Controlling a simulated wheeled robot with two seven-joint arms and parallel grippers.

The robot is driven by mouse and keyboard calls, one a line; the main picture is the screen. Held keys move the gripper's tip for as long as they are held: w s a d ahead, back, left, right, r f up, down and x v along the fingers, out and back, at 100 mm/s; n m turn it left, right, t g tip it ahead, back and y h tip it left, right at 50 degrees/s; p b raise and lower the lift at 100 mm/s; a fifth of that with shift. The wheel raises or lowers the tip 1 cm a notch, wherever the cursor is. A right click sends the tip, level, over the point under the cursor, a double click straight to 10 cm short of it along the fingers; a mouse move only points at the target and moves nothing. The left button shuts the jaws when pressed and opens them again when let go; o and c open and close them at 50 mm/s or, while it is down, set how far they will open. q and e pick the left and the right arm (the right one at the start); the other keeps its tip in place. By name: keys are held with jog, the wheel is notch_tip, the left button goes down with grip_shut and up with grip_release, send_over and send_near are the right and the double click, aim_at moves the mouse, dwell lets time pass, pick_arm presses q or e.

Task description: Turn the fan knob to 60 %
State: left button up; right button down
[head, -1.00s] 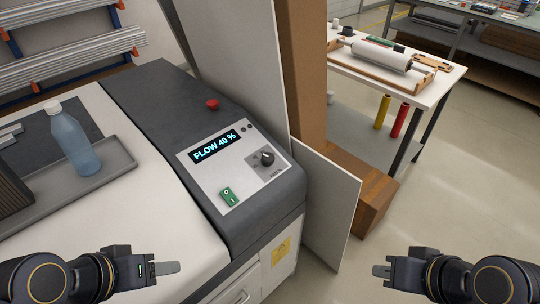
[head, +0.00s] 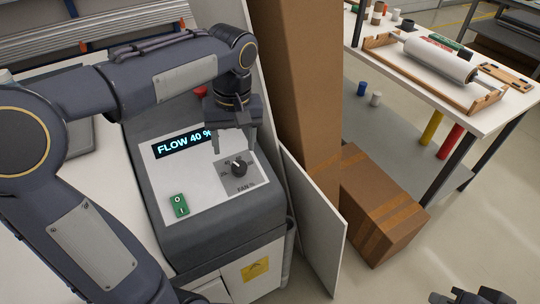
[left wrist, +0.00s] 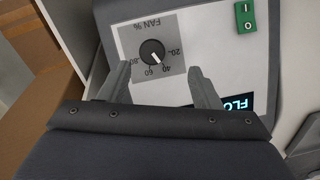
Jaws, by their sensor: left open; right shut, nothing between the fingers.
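The fan knob (head: 239,168) is a round black dial on a grey square marked "FAN %" on the machine's white panel. In the left wrist view the knob (left wrist: 152,53) has its white pointer near the 40 mark; 20, 60 and 80 are also printed. The display (head: 183,145) reads "FLOW 40 %", its right end partly covered by my left gripper. My left gripper (head: 234,148) is open and empty, just above and behind the knob, fingers pointing down, apart from it. My right gripper (head: 440,298) is shut at the bottom right edge, mostly cut off.
A green switch (head: 179,205) sits on the panel's lower left. A red button (head: 201,91) is partly hidden behind my left arm. A tall cardboard column (head: 295,90) and a white board (head: 312,220) stand close on the right. A cardboard box (head: 385,200) lies beyond.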

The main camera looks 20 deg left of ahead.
aim_at(240, 165)
pick_arm(q)
jog(key=shift+w+d+f, duration=0.25)
jog(key=shift+w+d, duration=0.1)
jog(key=shift+w, duration=0.35)
jog(key=f, duration=0.7)
jog(key=shift+s+a+f, duration=0.25)
jog(key=shift+a, duration=0.05)
jog(key=shift+c, duration=0.4)
jog(key=c, duration=0.9)
jog(key=shift+r+m, duration=0.1)
jog(key=shift+m, duration=0.2)
jog(key=m+y+p, duration=0.1)
jog(key=m, duration=0.2)
jog(key=shift+d+g+p, duration=0.1)
jog(key=shift+g+p, duration=0.2)
jog(key=m+y, duration=0.1)
jog(key=m, duration=0.1)
jog(key=m+y+p, duration=0.1)
jog(key=m, duration=0.2)
jog(key=shift+w+d+m, duration=0.1)
jog(key=shift+m, duration=0.2)
